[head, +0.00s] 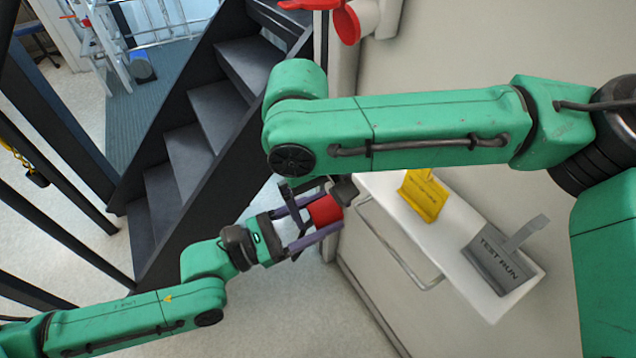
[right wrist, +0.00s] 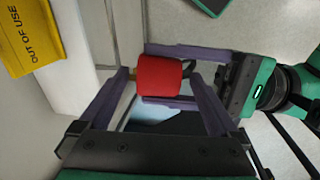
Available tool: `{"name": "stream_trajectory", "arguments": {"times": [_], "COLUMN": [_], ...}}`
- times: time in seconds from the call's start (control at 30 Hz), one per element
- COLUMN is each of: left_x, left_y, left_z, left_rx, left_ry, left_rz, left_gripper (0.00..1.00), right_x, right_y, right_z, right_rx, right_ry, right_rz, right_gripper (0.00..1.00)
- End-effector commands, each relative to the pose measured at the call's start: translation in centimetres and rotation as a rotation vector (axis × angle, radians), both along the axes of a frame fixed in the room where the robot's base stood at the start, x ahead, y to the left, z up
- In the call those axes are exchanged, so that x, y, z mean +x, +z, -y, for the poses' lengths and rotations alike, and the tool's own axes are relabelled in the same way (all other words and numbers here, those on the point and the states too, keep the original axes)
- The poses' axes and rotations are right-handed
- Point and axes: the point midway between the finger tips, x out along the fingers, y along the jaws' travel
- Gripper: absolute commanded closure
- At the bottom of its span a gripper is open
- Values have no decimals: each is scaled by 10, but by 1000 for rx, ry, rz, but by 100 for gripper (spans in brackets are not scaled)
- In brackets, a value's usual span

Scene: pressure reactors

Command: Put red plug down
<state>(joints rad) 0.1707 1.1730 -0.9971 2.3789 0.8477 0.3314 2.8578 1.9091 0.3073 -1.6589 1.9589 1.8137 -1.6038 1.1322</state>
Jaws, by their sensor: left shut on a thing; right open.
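In the right wrist view the red plug (right wrist: 160,76) shows at the centre, with my left gripper (right wrist: 178,77) reaching in from the right. My right gripper (right wrist: 163,88) is open, its two fingers spread on either side of the plug. I cannot tell whether they touch it. In the head view my right gripper is mostly hidden by my right arm.
The white shelf (head: 492,303) on the wall carries a yellow sign (head: 424,194) and a grey TEST RUN sign (head: 497,259). A rail (head: 395,245) runs along its front. Bare shelf lies between the signs. Dark stairs (head: 190,150) stand to the left.

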Motion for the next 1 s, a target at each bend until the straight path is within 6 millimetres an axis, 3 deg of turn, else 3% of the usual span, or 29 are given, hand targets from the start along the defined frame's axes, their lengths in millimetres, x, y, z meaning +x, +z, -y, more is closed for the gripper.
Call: {"name": "stream_trajectory", "arguments": {"times": [0.3,0.37,0.57,0.6,0.67,0.7,1.0], "left_x": [0,0,0,0,0,0,-3], "left_y": [1,1,1,1,1,1,-2], "left_z": [0,0,0,0,0,0,-6], "left_rx": [0,0,0,0,0,0,4], "left_ry": [0,0,0,0,0,0,1], "left_rz": [1,1,1,1,1,1,-1], "left_gripper": [100,100,100,27,4,0,0], "right_x": [0,0,0,0,0,0,1], "right_y": [-7,-7,-7,-6,-6,-6,-6], "right_z": [1,1,0,0,0,0,1], "right_rx": [1,1,3,4,3,3,2], "right_ry": [1,1,2,2,2,2,1], "right_rz": [0,0,0,1,0,0,1], "right_gripper": [3,22,98,100,100,100,100]}}
